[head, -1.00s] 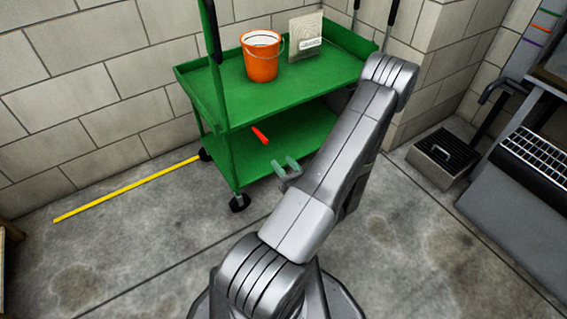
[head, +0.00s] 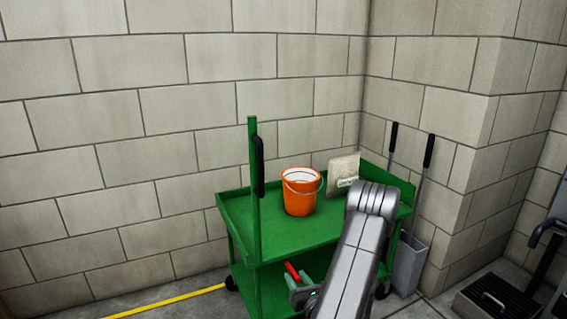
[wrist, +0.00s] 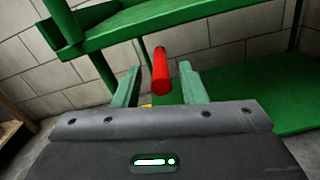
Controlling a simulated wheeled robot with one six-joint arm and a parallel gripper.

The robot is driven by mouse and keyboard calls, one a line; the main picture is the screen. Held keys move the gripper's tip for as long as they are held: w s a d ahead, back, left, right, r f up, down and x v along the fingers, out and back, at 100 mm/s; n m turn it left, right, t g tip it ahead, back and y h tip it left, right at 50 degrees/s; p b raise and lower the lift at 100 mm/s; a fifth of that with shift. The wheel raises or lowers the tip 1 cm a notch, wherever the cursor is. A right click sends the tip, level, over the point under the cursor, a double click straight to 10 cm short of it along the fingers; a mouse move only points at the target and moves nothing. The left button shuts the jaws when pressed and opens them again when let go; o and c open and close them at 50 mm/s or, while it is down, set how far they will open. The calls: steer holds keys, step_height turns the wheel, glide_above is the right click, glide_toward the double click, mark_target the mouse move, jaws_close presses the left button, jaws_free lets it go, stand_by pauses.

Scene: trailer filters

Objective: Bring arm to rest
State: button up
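My gripper (head: 301,289) is in front of the green cart's lower level in the head view, below and left of my arm's elbow. In the wrist view its two green fingers (wrist: 159,80) stand apart with a gap between them. A red cylindrical piece (wrist: 161,72) shows in that gap, seemingly beyond the fingertips and not gripped. It also shows in the head view (head: 291,271), just above the fingers. What the red piece rests on or belongs to is unclear.
The green cart (head: 233,211) stands against the block wall. An orange bucket (head: 300,195) and a labelled pale panel (head: 342,171) are on its top. Long-handled tools (head: 427,165) lean in the corner. A black-topped box (head: 492,300) is on the floor at right.

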steer(key=shift+x, duration=0.85)
steer(key=shift+s, duration=0.1)
